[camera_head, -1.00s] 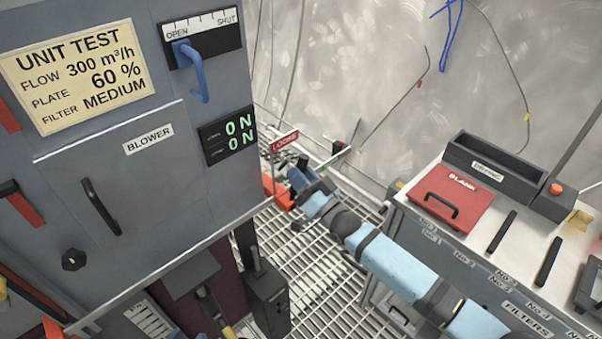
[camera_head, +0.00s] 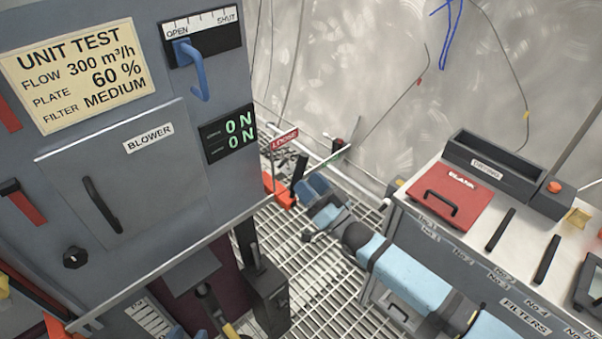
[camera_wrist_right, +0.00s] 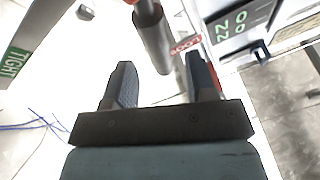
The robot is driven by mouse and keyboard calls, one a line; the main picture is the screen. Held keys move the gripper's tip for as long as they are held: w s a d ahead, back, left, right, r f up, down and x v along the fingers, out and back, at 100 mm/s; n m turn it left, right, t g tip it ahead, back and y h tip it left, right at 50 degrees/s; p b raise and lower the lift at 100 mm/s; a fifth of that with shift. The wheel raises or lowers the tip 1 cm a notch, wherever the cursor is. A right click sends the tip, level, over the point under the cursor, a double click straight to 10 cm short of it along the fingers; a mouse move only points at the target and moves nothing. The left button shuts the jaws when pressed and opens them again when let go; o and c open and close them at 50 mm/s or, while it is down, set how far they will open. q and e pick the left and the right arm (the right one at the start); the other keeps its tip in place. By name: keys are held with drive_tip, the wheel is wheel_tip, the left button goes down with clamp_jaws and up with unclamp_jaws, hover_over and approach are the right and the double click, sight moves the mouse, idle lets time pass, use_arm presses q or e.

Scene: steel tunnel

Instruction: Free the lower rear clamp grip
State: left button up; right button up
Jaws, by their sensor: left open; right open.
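My right gripper (camera_head: 308,187) reaches in from the lower right of the head view, low beside the blower cabinet. Its two dark fingers (camera_wrist_right: 160,66) stand apart and empty in the right wrist view. A dark grey cylindrical grip (camera_wrist_right: 150,36) lies beyond the fingertips, between them in the picture; I cannot tell if they touch it. In the head view a short dark upright piece (camera_head: 299,168), perhaps this grip, stands just behind the gripper. A red LOOSE sign (camera_head: 284,140) is near it; a green TIGHT sign (camera_wrist_right: 14,62) shows in the wrist view. My left gripper is not in view.
The blower cabinet (camera_head: 180,220) stands close on the left, with a blue lever (camera_head: 198,75) and a display (camera_head: 228,133). A filter bench (camera_head: 470,235) with a red BLANK plate (camera_head: 452,195) is on the right. Grating floor (camera_head: 325,280) lies between them.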

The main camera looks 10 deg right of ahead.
drive_tip(key=v, duration=0.9)
drive_tip(key=shift+s+d, duration=0.2)
drive_tip(key=shift+s, duration=0.1)
drive_tip(key=shift+f, duration=0.2)
